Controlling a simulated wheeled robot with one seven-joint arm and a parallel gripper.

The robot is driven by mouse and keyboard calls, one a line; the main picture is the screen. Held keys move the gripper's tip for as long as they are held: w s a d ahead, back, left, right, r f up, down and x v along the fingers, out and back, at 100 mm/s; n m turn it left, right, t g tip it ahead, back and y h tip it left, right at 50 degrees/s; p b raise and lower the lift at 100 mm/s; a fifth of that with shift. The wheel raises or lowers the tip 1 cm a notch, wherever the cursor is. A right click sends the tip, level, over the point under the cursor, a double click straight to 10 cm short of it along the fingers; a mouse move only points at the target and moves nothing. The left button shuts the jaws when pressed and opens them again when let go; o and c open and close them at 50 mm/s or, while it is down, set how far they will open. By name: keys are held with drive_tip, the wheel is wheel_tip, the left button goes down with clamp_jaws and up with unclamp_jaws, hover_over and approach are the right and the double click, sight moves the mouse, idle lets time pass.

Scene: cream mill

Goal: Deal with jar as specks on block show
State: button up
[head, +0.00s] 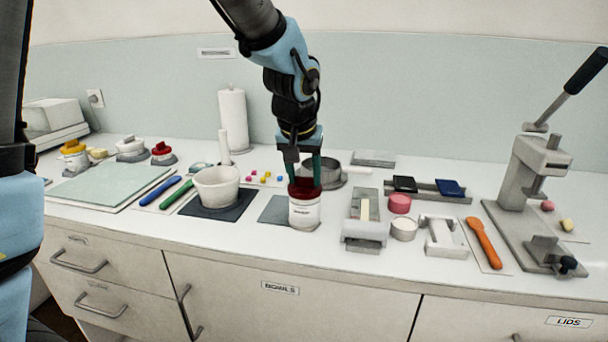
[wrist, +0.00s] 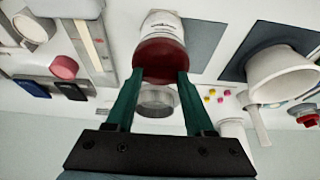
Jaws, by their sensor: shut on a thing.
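A white jar (head: 304,212) with a dark red lid (head: 303,187) is upright at the front middle of the counter, at the right side of a flat grey mat (head: 274,210). I cannot tell whether its base touches the counter. My gripper (head: 304,182) points down from above, its green fingers shut on the lid. The wrist view shows the lid (wrist: 160,62) between the fingertips and part of the jar's label. A pale block (head: 365,208) lies in a grey holder right of the jar; any specks are too small to read.
A white mortar with pestle (head: 217,186) stands left of the jar on a dark mat. A lever press (head: 534,170) stands far right. Free counter around the jar is narrow.

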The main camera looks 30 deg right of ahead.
drive_tip(key=shift+f, duration=0.15)
idle(0.4)
drive_tip(key=o, duration=1.4)
drive_tip(key=shift+c, duration=0.2)
drive_tip(key=shift+o, duration=0.4)
drive_tip(key=shift+o, duration=0.6)
drive_tip(key=shift+r+p, duration=1.45)
drive_tip(key=shift+r, duration=0.85)
